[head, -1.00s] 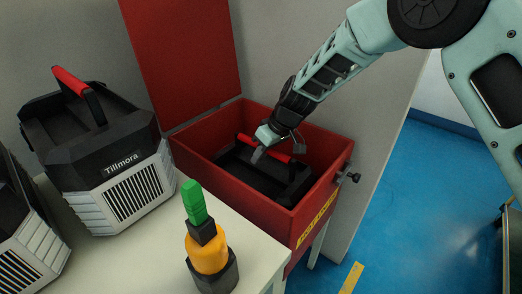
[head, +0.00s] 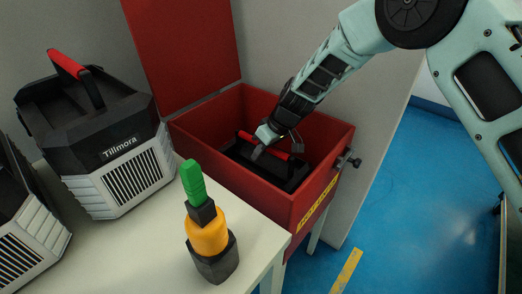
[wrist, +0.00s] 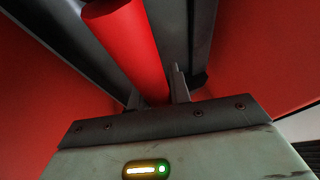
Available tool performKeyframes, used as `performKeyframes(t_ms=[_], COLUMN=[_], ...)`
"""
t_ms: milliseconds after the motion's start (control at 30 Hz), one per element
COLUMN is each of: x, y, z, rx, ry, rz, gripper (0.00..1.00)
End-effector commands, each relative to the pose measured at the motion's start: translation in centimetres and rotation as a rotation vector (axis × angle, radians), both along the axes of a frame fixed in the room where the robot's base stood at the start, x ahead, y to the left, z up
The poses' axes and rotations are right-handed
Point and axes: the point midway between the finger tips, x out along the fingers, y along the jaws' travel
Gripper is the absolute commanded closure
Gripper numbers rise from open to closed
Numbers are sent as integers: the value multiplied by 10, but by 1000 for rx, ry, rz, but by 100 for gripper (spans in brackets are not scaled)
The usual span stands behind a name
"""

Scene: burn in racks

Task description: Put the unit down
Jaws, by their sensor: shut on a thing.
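The unit (head: 282,172) is a black case with a red bar handle (head: 276,149). It sits low inside an open red box (head: 288,202), and its lower part is hidden by the box's front wall. My gripper (head: 259,149) reaches down into the box and is shut on the red handle. In the wrist view the red handle (wrist: 126,45) runs between my gripper's fingers (wrist: 157,90), with dark parts of the unit and red box walls around it. I cannot tell whether the unit touches the box floor.
The red box's lid (head: 182,40) stands open at the back. A white table (head: 130,262) on the left holds two white-and-black Tillmora units (head: 105,150) and a stack light (head: 207,232) with green and orange parts. A latch (head: 349,161) sticks out at the box's right.

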Motion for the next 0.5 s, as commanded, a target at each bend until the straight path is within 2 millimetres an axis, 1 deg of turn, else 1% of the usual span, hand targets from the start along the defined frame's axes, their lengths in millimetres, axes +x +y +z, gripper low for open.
performKeyframes(t_ms=[33,67,100,367,500], x=[0,0,0,0,0], y=[0,0,0,0,-2], z=[-2,-1,-1,-1,6], rx=[-1,-1,-1,-1,1], ry=[1,1,1,1,0], rz=[0,0,0,0,-1], gripper=[78,69,59,59,59])
